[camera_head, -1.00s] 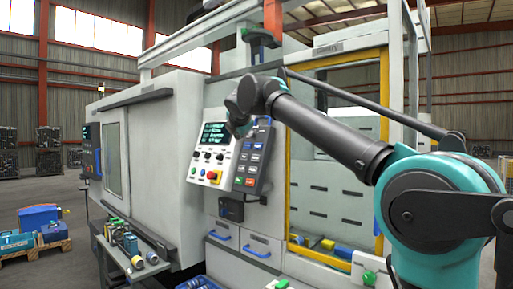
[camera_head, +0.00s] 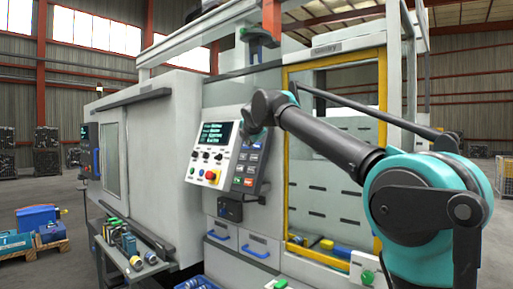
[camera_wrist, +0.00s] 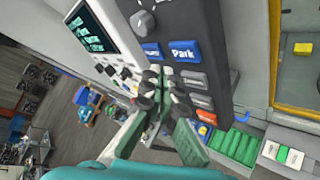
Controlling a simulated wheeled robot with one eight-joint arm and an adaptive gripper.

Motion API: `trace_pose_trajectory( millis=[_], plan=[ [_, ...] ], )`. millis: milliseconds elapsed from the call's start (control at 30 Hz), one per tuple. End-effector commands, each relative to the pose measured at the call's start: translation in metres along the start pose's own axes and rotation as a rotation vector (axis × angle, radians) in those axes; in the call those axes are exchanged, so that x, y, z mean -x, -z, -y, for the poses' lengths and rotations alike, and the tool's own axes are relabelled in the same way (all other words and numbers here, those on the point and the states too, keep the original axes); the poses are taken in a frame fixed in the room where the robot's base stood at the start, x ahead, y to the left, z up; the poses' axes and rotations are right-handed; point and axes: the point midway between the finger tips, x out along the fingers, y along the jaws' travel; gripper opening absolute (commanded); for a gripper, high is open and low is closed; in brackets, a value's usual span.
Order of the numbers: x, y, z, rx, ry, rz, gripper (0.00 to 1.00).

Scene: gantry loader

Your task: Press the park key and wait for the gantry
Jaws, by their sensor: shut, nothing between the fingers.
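The park key (camera_wrist: 184,52) is a blue key lettered "Park" on the dark keypad (camera_wrist: 205,25) in the wrist view. My gripper (camera_wrist: 160,82) is shut and empty, with its fingertips just below and left of the park key in the picture. I cannot tell whether the fingertips touch the keypad. In the head view, the keypad (camera_head: 245,172) hangs beside the control panel, and my arm covers its upper part.
The control panel (camera_head: 212,152) has a screen, several knobs and a red button on yellow. A parts shelf (camera_head: 150,262) juts out at lower left. The yellow frame (camera_head: 287,150) stands right of the keypad.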

Motion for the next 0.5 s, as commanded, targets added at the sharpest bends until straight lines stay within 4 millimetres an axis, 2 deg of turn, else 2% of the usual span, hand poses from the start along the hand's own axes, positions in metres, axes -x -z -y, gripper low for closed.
trace_pose_trajectory(
  millis=[200,500],
  plan=[
    [-0.0094,-0.0075,0.0072,0.001,0.000,0.001,0.00],
    [-0.0110,-0.0084,0.0081,0.001,-0.001,0.001,0.00]
  ],
)
